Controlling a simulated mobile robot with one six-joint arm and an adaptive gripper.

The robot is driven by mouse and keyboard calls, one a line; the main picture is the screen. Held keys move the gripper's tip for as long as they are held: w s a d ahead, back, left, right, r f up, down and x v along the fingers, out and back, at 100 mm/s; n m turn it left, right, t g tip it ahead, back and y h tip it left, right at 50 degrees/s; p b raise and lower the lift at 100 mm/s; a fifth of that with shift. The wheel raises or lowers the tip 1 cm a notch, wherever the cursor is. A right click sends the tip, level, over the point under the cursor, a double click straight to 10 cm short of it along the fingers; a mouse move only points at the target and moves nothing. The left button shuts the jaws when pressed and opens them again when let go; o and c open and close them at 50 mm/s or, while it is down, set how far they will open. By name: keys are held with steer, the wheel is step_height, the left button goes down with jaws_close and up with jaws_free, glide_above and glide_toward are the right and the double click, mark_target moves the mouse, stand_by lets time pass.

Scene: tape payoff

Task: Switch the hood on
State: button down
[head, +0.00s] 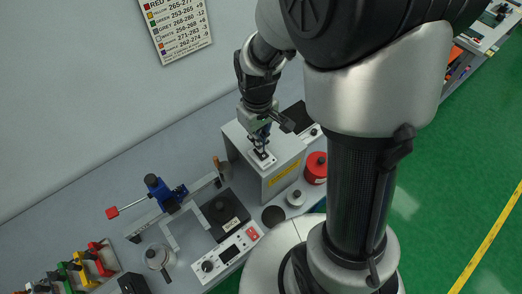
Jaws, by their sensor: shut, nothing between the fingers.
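A grey box-like hood (246,165) with an open front and a yellow label (284,174) stands on the bench. A small white switch plate with a dark part (266,161) sits on its top face. My gripper (261,150) is shut and empty, pointing down right at the switch plate. I cannot tell whether the fingertips touch it. The fingers cover part of the plate, so the switch's position cannot be read.
A red round container (315,168) and a pale lidded jar (296,198) stand right of the hood. A dark hotplate (220,214), a control box (226,255) and a blue clamp tool (163,193) are to the left. A wall chart (177,28) hangs behind.

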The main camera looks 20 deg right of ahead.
steer(key=shift+f+b, duration=0.85)
steer(key=shift+f, duration=0.25)
stand_by(0.9)
steer(key=shift+r, duration=0.1)
steer(key=shift+r+p, duration=2.85)
steer(key=shift+r, duration=0.65)
steer(key=shift+b, duration=0.35)
steer(key=s+r+m+t+b, duration=0.1)
steer(key=s+m+t+b, duration=0.2)
steer(key=s+b, duration=1.2)
steer(key=shift+m+t+b, duration=0.3)
steer(key=shift+t+b, duration=0.1)
steer(key=shift+t, duration=0.4)
